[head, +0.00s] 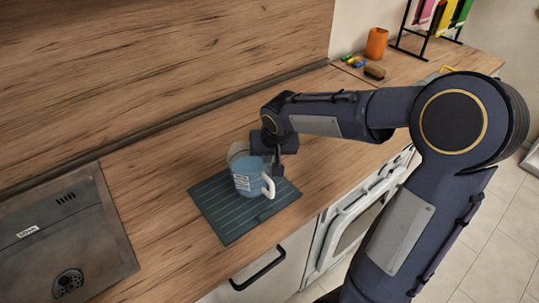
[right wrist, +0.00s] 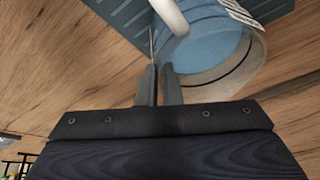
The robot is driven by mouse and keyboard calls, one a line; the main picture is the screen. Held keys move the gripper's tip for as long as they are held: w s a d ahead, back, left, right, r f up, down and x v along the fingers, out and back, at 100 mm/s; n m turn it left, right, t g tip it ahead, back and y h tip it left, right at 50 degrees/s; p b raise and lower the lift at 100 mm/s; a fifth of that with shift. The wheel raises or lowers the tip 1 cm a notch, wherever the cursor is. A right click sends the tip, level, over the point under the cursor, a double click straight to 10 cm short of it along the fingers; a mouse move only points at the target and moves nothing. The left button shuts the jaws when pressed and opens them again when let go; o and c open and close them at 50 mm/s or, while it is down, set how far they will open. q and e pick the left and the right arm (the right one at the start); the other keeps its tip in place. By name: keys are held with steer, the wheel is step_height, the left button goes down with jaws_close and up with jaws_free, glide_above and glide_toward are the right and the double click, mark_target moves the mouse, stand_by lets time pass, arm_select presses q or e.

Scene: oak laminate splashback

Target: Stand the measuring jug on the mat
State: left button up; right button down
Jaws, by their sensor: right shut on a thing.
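The measuring jug (head: 247,182) is blue with white markings, a white handle and a pale greyish part behind its top. In the head view it is over the dark ribbed mat (head: 226,218); I cannot tell whether its base touches. My right gripper (head: 275,158) is at the jug's far side, shut on it. In the right wrist view the closed fingers (right wrist: 159,86) meet the jug (right wrist: 205,50) near its pale rim, and the mat (right wrist: 122,14) shows behind. The gripper hides part of the jug. My left gripper is out of view.
A metal sink unit (head: 65,240) lies left of the mat. An orange cup (head: 376,43), a brown block (head: 374,72) and a black rack (head: 425,38) stand at the far right. The wooden counter between sink and mat is clear. The counter's front edge runs close to the mat.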

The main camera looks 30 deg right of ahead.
steer(key=c, duration=1.6)
jaws_free()
steer(key=shift+r, duration=0.1)
steer(key=d+v, duration=0.1)
steer(key=v, duration=1.1)
steer(key=s+a+f+n+y, duration=0.1)
steer(key=s+a+f, duration=0.3)
steer(key=s, duration=0.5)
steer(key=s+a+f+n+t+y, duration=0.1)
steer(key=s+a+f+n+y, duration=0.1)
steer(key=s, duration=0.7)
step_height(320, 180, down, 2)
steer(key=shift+s+a+f+y, duration=0.2)
steer(key=shift+s+a+y, duration=0.15)
steer(key=shift+a+y, duration=0.5)
